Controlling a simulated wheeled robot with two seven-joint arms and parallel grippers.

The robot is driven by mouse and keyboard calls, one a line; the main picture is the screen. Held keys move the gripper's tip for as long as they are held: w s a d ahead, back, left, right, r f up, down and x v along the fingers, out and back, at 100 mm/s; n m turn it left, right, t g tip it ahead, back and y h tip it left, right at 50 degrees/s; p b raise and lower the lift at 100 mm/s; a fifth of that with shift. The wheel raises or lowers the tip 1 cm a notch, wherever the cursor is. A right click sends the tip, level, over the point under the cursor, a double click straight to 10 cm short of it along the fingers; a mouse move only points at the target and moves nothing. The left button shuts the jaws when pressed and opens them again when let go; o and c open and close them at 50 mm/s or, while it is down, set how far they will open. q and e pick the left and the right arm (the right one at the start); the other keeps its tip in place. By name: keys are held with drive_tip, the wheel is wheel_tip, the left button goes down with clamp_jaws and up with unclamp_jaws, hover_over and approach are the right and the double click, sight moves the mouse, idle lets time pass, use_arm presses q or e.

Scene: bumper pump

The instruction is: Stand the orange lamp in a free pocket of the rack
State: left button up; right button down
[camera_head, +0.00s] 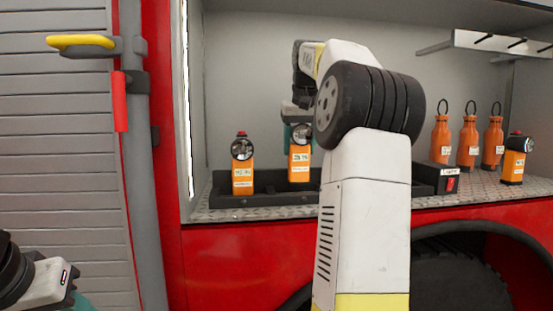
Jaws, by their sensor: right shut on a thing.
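My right gripper (297,122) is shut on an orange lamp (300,165) and holds it upright from above, over the middle-left part of the black rack (270,200). I cannot tell whether its base touches the rack floor. Another orange lamp (242,177) stands upright in the rack's left end. A third orange lamp (513,165) stands on the shelf at the far right, outside the rack. My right arm hides much of the rack's middle and right. Part of my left gripper (78,300) shows at the bottom left corner, its jaws mostly out of frame.
The rack sits on a metal tread shelf (430,201) in a red truck's locker. A box with a red switch (451,183) is at the rack's right end. Several orange bottles (468,140) stand behind it, below a hook rail (490,42). A yellow handle (80,41) is at left.

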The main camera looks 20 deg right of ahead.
sight(299, 158)
drive_tip(key=shift+f, duration=1.7)
drive_tip(key=shift+f, duration=0.1)
drive_tip(key=c, duration=0.5)
unclamp_jaws()
drive_tip(key=shift+f, duration=0.1)
drive_tip(key=v, duration=1.2)
drive_tip(key=s+a+f+n+y, duration=0.1)
drive_tip(key=s+a+f, duration=0.5)
drive_tip(key=f, duration=0.3)
drive_tip(key=s+a+f+n+t+y, duration=0.1)
drive_tip(key=s+a+f, duration=0.6)
drive_tip(key=s+f, duration=0.1)
drive_tip(key=s+a+f+n+y, duration=0.1)
drive_tip(key=s+a+f, duration=0.6)
drive_tip(key=f, duration=0.3)
drive_tip(key=shift+s+a+f+t, duration=0.1)
drive_tip(key=shift+a+f+t, duration=0.15)
drive_tip(key=shift+t, duration=0.15)
